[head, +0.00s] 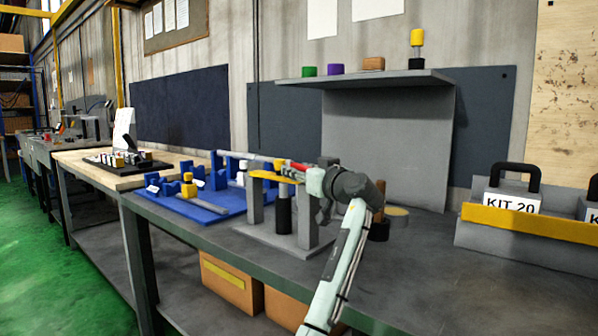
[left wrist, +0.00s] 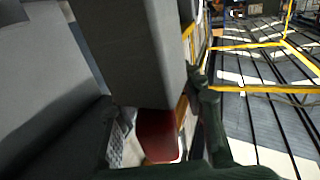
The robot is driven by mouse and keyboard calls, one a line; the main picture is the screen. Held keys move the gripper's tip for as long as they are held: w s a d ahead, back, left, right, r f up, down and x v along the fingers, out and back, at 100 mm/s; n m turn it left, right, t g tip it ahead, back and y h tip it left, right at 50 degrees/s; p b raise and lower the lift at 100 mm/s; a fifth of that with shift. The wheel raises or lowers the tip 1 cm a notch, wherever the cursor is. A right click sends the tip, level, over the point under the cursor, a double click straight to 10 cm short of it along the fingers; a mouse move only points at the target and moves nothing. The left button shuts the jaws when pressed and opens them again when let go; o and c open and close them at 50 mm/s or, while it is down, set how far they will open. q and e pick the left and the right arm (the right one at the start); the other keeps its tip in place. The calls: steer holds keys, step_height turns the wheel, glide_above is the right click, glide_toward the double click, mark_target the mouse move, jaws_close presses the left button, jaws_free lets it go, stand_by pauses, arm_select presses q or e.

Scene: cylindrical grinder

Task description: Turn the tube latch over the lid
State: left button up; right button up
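A red-ended part (head: 296,166) shows just left of my left gripper (head: 318,178) in the head view, above a grey stand (head: 307,215) with a yellow strip (head: 264,176) on top. A grey tube (head: 238,156) runs leftwards near it; which of these is the latch or the lid I cannot tell. A dark cylinder (head: 284,214) stands between the posts. In the left wrist view, a red block (left wrist: 160,135) lies near my dark fingers, beside a large grey surface (left wrist: 130,50). Whether the fingers touch or grip it is unclear. My right gripper is not in view.
A blue mat (head: 215,210) with blue holders lies left of the stand. A grey shelf (head: 370,78) hangs behind, carrying small coloured parts. A KIT 20 box (head: 513,202) stands at the right. The bench's front right (head: 440,290) is clear.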

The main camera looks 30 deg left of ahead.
arm_select(q)
steer(key=v, duration=1.2)
steer(key=shift+d, duration=0.1)
